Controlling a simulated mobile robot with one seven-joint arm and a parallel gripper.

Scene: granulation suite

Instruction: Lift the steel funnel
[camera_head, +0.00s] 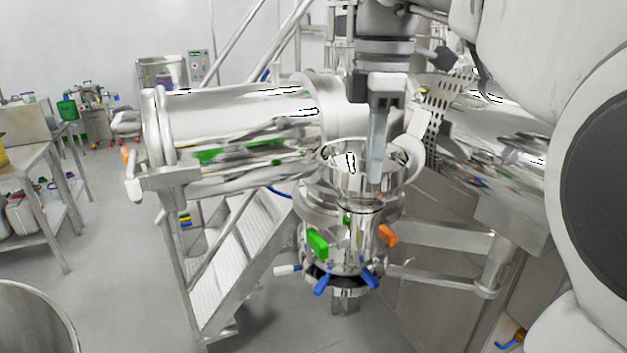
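The steel funnel (348,184) is a shiny, round, open-topped piece. It sits upright on top of the steel valve assembly (345,256), in front of the large horizontal steel cylinder. My gripper (377,178) points straight down from above. One grey finger shows, and its tip overlaps the right part of the funnel in the picture. The second finger cannot be made out. I cannot tell whether the finger is inside the funnel, touching it or in front of it.
The steel cylinder (240,125) is close behind and left of the funnel. Green, orange and blue handles stick out below it. Metal stairs (235,270) stand lower left. A steel bench (35,165) is at far left, with open floor (125,255) between.

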